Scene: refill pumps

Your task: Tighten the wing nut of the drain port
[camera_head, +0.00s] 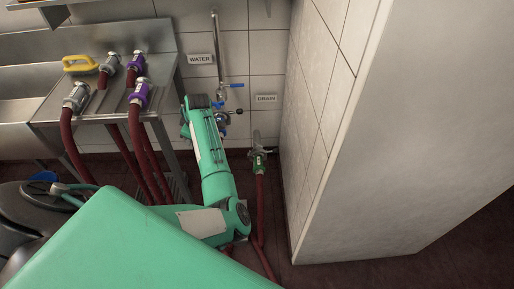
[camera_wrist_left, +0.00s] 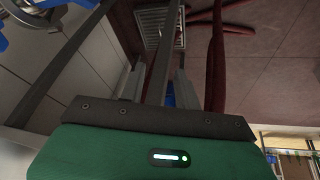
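The drain port (camera_head: 257,140) is low on the wall below the DRAIN label (camera_head: 266,98). A green-collared coupling (camera_head: 258,160) with a dark red hose is at it, and its wing nut is too small to make out clearly. My left arm reaches up the middle of the head view, with its wrist end (camera_head: 200,102) left of the drain port and apart from it. Its fingers are hidden there. In the left wrist view, my left gripper (camera_wrist_left: 159,84) shows two pale fingers apart, with no held object visible. My right gripper is not in view.
The WATER pipe (camera_head: 219,65) with blue-handled valves is behind my wrist. A steel bench (camera_head: 110,46) at left carries hose couplings and a yellow-handled item (camera_head: 80,64). A projecting wall (camera_head: 390,150) stands close right of the drain port. Red hoses (camera_wrist_left: 216,60) and a floor grating (camera_wrist_left: 162,25) show in the wrist view.

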